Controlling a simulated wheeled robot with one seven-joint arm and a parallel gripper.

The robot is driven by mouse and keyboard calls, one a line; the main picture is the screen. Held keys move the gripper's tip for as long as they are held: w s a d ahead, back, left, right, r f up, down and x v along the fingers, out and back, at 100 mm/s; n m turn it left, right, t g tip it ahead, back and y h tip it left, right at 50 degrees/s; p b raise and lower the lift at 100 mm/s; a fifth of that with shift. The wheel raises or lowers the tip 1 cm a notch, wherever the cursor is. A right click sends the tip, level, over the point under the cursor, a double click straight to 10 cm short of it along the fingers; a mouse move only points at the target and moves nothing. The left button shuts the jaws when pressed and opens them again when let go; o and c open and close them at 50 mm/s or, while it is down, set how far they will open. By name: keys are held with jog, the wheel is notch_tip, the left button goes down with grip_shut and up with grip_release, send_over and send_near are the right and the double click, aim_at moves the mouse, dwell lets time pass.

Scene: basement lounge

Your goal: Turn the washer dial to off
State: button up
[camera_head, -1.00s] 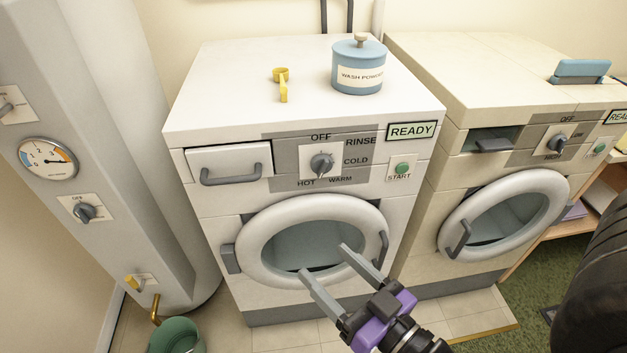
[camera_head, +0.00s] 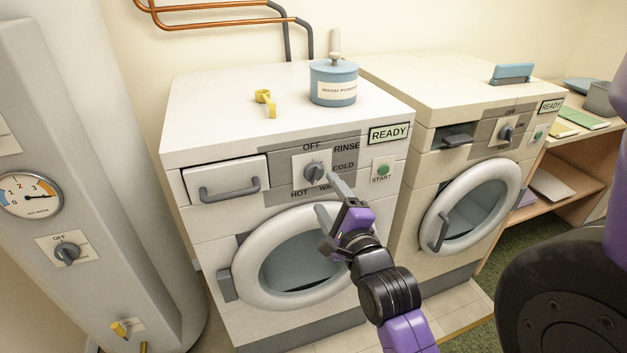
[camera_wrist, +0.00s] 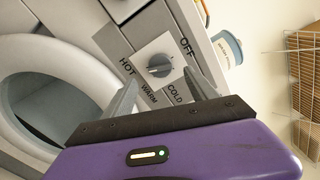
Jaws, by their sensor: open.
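The washer (camera_head: 185,235) is the white front-loader on the left. Its dial (camera_head: 314,172) is a grey knob on a white plate, ringed by OFF, RINSE, COLD, WARM and HOT. I cannot tell surely which label it points to. My gripper (camera_head: 327,195) is open and empty, in front of the panel just below and right of the dial, partly covering the WARM label. In the wrist view the dial (camera_wrist: 160,66) shows beyond and between the open fingers (camera_wrist: 160,82), apart from them.
A detergent drawer handle (camera_head: 230,190) is left of the dial; a START button (camera_head: 383,170) is right. A yellow scoop (camera_head: 266,102) and blue wash powder jar (camera_head: 333,84) stand on top. A second machine (camera_head: 405,215) with its own dial (camera_head: 506,131) stands right; a water heater (camera_head: 135,200) stands left.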

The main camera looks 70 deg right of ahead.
aim_at(315, 177)
jog(key=shift+p+x, duration=0.4)
jog(key=shift+x, duration=3.45)
jog(key=c, duration=1.3)
